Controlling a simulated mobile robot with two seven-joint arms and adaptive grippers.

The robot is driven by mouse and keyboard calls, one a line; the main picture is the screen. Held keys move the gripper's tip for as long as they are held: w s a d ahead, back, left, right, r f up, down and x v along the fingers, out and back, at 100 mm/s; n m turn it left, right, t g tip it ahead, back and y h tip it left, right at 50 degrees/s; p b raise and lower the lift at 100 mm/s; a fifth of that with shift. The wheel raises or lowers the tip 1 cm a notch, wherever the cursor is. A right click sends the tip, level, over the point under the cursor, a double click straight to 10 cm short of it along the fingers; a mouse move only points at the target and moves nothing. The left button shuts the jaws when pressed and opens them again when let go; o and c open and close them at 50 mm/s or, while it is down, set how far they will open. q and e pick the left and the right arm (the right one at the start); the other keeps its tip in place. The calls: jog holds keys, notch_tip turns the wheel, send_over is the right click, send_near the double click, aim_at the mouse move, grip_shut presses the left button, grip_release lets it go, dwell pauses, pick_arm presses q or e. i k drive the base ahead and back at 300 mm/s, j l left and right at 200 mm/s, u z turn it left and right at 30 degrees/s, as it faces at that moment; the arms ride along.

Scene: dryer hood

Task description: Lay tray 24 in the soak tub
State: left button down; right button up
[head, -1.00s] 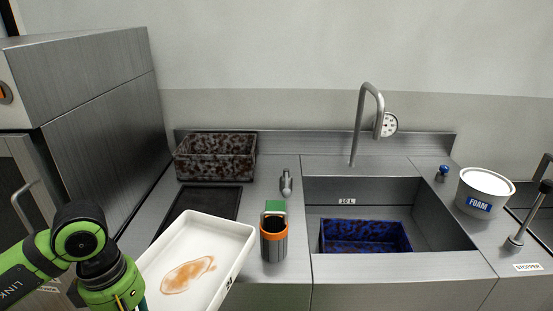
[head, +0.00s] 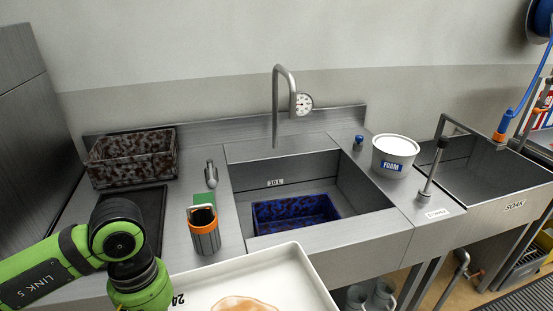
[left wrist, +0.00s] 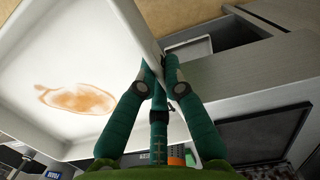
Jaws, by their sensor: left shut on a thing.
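Tray 24 (head: 262,268) is white and shallow, with an orange-brown stain on its floor and a 24 on its rim, at the bottom of the head view. My left gripper (left wrist: 162,66) is shut on the tray's wall; the tray (left wrist: 82,60) also fills the left of the left wrist view. In the head view my left fingers are hidden and the tray is in front of the counter. The soak tub (head: 507,192) is the steel basin at the far right, marked SOAK, with a bent pipe at its back left. My right gripper is not in view.
A sink (head: 356,198) holds a blue speckled bin (head: 296,213). A FOAM bucket (head: 394,156) and an upright lever (head: 432,172) stand between sink and soak tub. A brown speckled bin (head: 132,160) and an orange-rimmed canister (head: 204,236) are at left.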

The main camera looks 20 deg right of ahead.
aim_at(478, 195)
jog(key=l+z, duration=0.1)
jog(key=z, duration=0.3)
jog(key=l+z, duration=0.15)
jog(key=z, duration=0.25)
jog(key=i+l+z, duration=0.1)
jog(key=z, duration=0.25)
jog(key=l+z, duration=0.1)
jog(key=z, duration=0.3)
jog(key=i+l+z, duration=0.7)
jog(key=i, duration=0.15)
jog(key=i+z, duration=0.4)
jog(key=i+l, duration=0.1)
jog(key=i, duration=0.5)
jog(key=i+l, duration=0.1)
jog(key=i, duration=0.45)
